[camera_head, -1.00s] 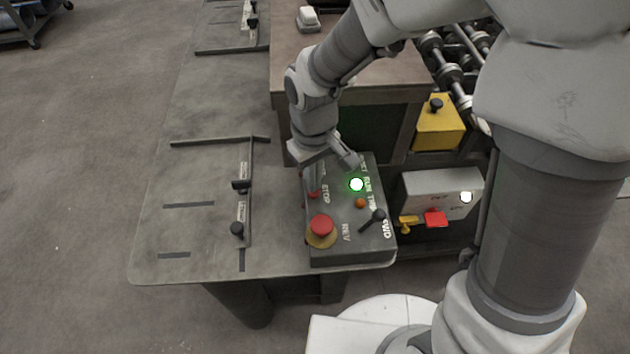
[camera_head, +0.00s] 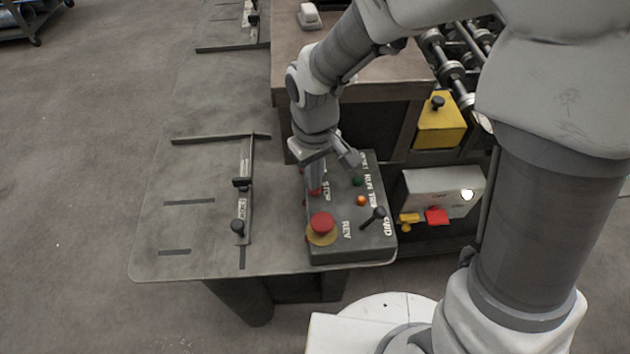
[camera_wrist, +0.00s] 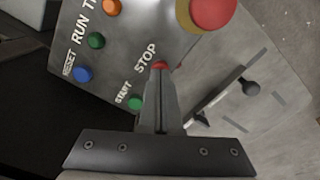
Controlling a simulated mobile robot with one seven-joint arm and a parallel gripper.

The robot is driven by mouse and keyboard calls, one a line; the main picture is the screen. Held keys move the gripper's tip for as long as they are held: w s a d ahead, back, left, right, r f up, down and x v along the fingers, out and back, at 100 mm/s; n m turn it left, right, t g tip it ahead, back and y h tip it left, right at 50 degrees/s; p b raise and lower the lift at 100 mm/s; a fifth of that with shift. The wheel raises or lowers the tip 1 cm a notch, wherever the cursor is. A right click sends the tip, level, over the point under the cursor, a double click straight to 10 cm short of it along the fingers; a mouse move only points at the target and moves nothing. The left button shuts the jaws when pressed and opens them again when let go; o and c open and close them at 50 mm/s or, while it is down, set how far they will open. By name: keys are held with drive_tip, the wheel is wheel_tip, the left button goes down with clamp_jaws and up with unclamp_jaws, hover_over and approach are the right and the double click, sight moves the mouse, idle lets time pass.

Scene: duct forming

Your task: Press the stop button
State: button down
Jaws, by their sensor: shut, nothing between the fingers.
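The grey control box (camera_head: 345,248) sits on the table's near right corner. Its red stop button (camera_wrist: 160,64) shows just past my fingertips beside the STOP label in the wrist view; the fingers hide most of it. My gripper (camera_head: 316,190) is shut and empty, pointing down with its tips at the stop button. I cannot tell exactly how far the button is pushed in. The green run lamp (camera_head: 358,181) is dark, also seen in the wrist view (camera_wrist: 96,40).
A big red mushroom button (camera_head: 321,223) on a yellow ring and a black lever (camera_head: 374,217) stand near on the same box. An orange lamp (camera_head: 361,201), a green start button (camera_wrist: 135,103) and a blue reset button (camera_wrist: 82,74) are close by. The grey table (camera_head: 190,235) is clear at left.

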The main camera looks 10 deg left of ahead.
drive_tip(key=shift+r+p, duration=2.1)
drive_tip(key=shift+r, duration=0.9)
drive_tip(key=d+r+m+t, duration=0.2)
drive_tip(key=d+r+m, duration=0.2)
drive_tip(key=d+r, duration=0.65)
drive_tip(key=s+d+r+m+t, duration=0.3)
drive_tip(key=s+d+r+m, duration=0.1)
drive_tip(key=s+d+r, duration=0.3)
drive_tip(key=s+d, duration=0.1)
drive_tip(key=d, duration=0.1)
drive_tip(key=shift+d+r+m+t, duration=0.3)
drive_tip(key=shift+r+m, duration=0.05)
drive_tip(key=shift+m, duration=0.05)
drive_tip(key=shift+s, duration=0.1)
